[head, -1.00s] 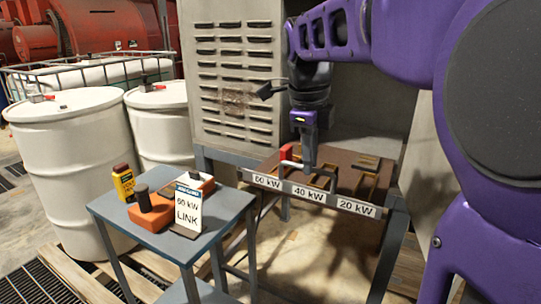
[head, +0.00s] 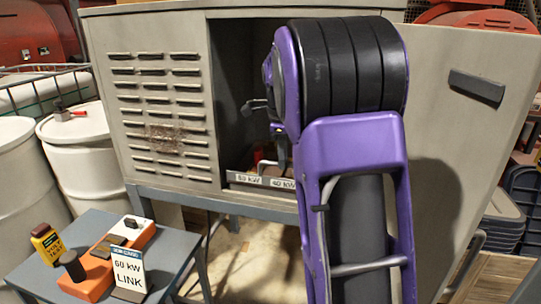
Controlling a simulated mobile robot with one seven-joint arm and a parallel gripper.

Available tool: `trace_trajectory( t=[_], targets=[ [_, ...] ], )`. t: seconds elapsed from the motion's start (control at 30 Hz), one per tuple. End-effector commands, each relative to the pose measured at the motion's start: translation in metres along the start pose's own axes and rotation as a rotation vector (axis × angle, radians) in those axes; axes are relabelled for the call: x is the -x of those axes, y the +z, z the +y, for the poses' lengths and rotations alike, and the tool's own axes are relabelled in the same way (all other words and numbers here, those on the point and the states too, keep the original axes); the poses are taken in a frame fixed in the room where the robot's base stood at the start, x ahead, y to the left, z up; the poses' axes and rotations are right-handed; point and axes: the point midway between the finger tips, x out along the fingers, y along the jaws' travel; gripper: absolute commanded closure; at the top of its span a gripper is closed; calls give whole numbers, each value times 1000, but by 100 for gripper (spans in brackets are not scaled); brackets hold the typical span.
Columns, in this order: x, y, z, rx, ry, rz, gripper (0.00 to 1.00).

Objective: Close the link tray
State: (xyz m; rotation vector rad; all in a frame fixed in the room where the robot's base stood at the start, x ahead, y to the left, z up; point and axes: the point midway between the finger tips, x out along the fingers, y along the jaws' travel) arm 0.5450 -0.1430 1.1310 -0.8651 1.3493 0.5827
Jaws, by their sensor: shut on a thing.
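The link tray (head: 265,181) is low in the dark cabinet opening, its labelled front close to the cabinet's front rail. A small red part (head: 258,157) stands on the tray left of my gripper.
The louvred cabinet (head: 165,95) has its right door (head: 465,120) swung open. A blue-grey side table (head: 190,243) at lower left carries an orange block (head: 97,278), a yellow tester (head: 47,241) and a 60 kW LINK card (head: 128,268). White drums (head: 85,160) stand at left.

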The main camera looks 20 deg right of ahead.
Motion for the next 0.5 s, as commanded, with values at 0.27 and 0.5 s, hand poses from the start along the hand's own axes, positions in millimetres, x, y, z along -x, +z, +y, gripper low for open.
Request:
trace_trajectory(
  t=[0.27, 0.5],
  targets=[
    [-2, -3, -19, 2, -1, -3, 100],
    [-3, -4, -23, 1, -5, -4, 100]
  ],
)
